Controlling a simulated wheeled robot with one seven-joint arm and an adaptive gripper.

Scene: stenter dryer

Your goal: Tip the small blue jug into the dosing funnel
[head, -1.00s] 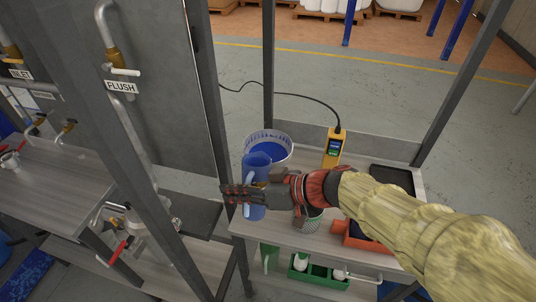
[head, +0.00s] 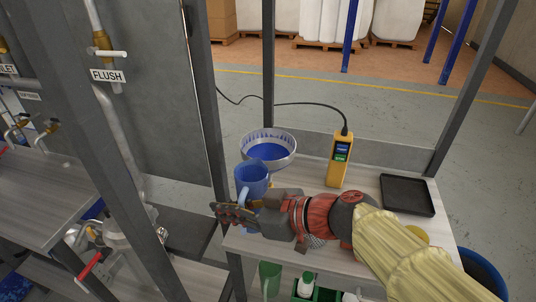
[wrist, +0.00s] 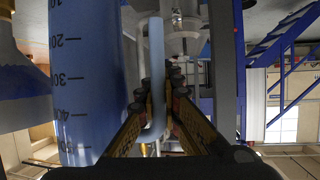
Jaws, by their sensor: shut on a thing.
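The small blue jug (head: 252,178) is at the left end of the bench, roughly upright with its open top showing. My gripper (head: 228,212) is shut on its pale blue handle (wrist: 156,75), and the jug's marked wall (wrist: 80,85) stands beside the fingers in the wrist view. My gripper hides the lower jug in the head view; I cannot tell whether its base clears the bench.
A yellow handheld device (head: 340,160) with a black cable stands right of the vessel. A black tray (head: 406,195) lies at the bench's right. Frame posts (head: 212,110) rise left of the jug. Green holders with bottles (head: 306,285) are below. My arm covers the bench's front.

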